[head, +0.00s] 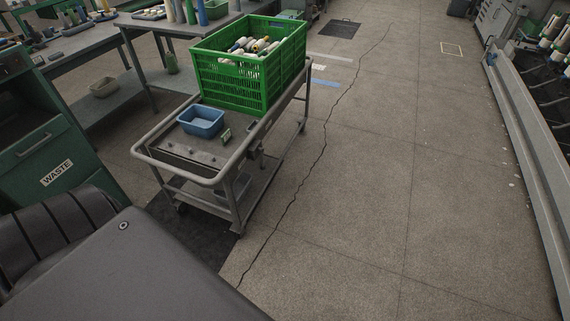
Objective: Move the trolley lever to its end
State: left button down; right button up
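The grey metal trolley (188,156) stands left of centre in the head view, with a tubular rail around its near end and a lower shelf. A small dark fitting (252,127) sits at its right edge, near the crate; I cannot tell whether it is the lever. Neither of my grippers is in view.
A green crate (228,85) of yarn cones and a blue bin (201,122) are on the trolley. A green WASTE cabinet (45,140) and workbenches (85,42) stand left. A machine with a long rail (515,140) runs along the right. The floor (370,180) between is clear.

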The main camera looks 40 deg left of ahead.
aim_at(262, 166)
jog(key=z, duration=0.45)
jog(key=i, duration=0.8)
jog(key=u, duration=0.5)
jog(key=i, duration=0.75)
jog(key=u, duration=0.95)
